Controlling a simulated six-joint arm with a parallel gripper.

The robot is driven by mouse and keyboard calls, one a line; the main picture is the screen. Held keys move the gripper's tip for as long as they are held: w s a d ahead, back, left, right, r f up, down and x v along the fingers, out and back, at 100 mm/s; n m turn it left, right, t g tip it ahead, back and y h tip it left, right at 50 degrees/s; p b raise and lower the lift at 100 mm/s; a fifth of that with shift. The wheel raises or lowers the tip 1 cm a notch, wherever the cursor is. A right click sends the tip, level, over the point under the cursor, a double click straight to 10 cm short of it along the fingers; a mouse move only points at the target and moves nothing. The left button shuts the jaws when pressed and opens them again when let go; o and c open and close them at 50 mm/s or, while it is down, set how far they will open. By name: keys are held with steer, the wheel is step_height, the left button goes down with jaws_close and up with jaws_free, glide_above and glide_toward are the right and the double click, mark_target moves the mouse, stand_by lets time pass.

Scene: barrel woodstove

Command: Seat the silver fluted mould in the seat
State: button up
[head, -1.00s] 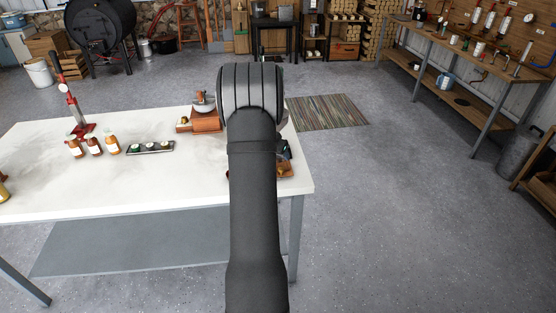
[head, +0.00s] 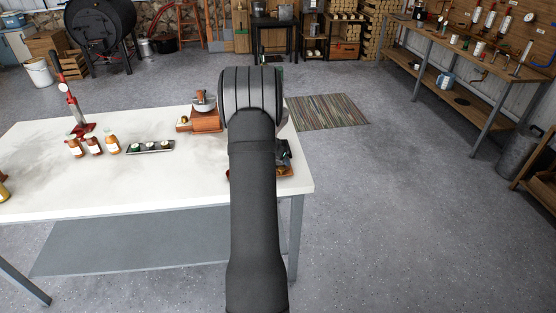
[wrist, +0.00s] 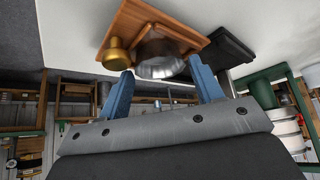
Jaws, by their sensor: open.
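The silver fluted mould (wrist: 160,66) shows in the wrist view beside a brown wooden block or tray (wrist: 178,27), with its bright scalloped rim towards the camera. My gripper (wrist: 162,70) is open, with one blue finger on each side of the mould in the picture; I cannot tell whether either touches it. A small brass-coloured piece (wrist: 115,54) stands beside the mould, close to the left finger. In the head view my arm hides the gripper and the mould. I cannot make out the seat for certain.
A black item (wrist: 228,48) lies beside the wooden piece.

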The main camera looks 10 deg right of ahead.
steer(key=v, duration=1.1)
steer(key=shift+r, duration=0.15)
steer(key=shift+s+a, duration=0.1)
steer(key=x, duration=1.2)
steer(key=shift+f, duration=0.35)
step_height(320, 180, up, 3)
steer(key=shift+f, duration=0.1)
steer(key=shift+r, duration=0.5)
